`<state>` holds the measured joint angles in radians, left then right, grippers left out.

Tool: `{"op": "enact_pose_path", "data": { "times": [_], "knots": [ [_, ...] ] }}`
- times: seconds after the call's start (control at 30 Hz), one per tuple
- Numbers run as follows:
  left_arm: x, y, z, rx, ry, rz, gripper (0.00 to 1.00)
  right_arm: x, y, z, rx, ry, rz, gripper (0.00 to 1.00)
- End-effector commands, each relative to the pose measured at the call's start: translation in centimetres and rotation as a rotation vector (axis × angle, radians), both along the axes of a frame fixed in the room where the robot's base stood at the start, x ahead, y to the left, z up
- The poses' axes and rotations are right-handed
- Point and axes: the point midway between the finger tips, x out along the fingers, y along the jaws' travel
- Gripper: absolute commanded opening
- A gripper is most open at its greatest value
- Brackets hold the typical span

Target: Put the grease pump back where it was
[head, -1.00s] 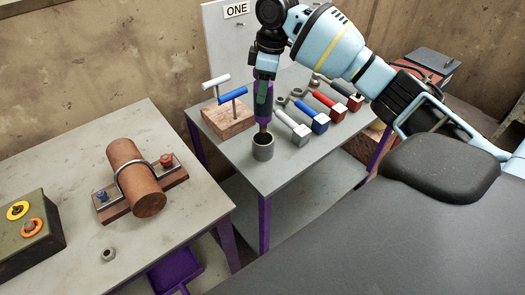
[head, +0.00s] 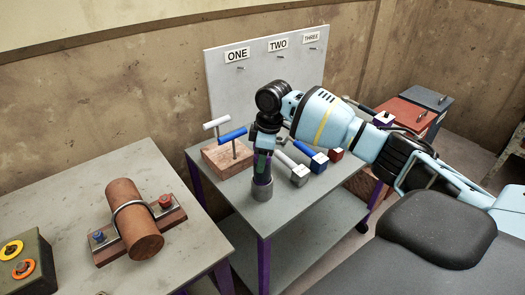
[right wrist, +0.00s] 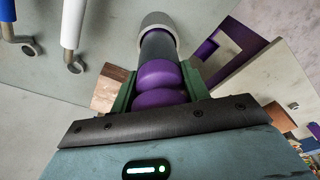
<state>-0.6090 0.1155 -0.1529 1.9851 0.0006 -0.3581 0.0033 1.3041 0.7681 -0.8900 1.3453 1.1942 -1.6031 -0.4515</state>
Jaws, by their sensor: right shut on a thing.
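The grease pump (head: 262,179), with a purple grip and a dark barrel, is upright in my right gripper (head: 263,160). My left gripper is not in view.
Beside the cup, a wooden block (head: 226,160) holds white- and blue-handled T-tools. Several hammers, including a blue one (head: 319,162), lie to the right. A board with labels ONE, TWO, THREE (head: 225,75) stands behind. The left table (head: 70,195) bears a clamped pipe (head: 131,214).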

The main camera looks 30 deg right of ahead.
Motion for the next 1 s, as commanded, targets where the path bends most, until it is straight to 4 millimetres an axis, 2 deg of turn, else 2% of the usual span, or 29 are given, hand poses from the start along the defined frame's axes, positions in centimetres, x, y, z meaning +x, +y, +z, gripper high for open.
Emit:
{"op": "enact_pose_path", "data": {
  "times": [0.4,0.43,0.6,0.87,1.0],
  "knots": [
    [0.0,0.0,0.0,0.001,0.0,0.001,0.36,0.1,0.0,-0.2,0.002,-0.003,0.0,0.08],
    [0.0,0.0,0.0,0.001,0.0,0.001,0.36,0.0,0.0,-0.4,0.001,-0.001,0.0,0.47],
    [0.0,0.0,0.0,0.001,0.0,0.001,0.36,0.0,0.0,-0.4,0.001,-0.001,0.0,0.67],
    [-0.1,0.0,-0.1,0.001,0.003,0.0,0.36,0.0,0.0,-0.4,0.0,0.0,0.0,0.67],
    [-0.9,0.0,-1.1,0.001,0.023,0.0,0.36,0.0,-0.1,-0.8,-0.001,0.004,-0.001,0.67]
  ]
}}
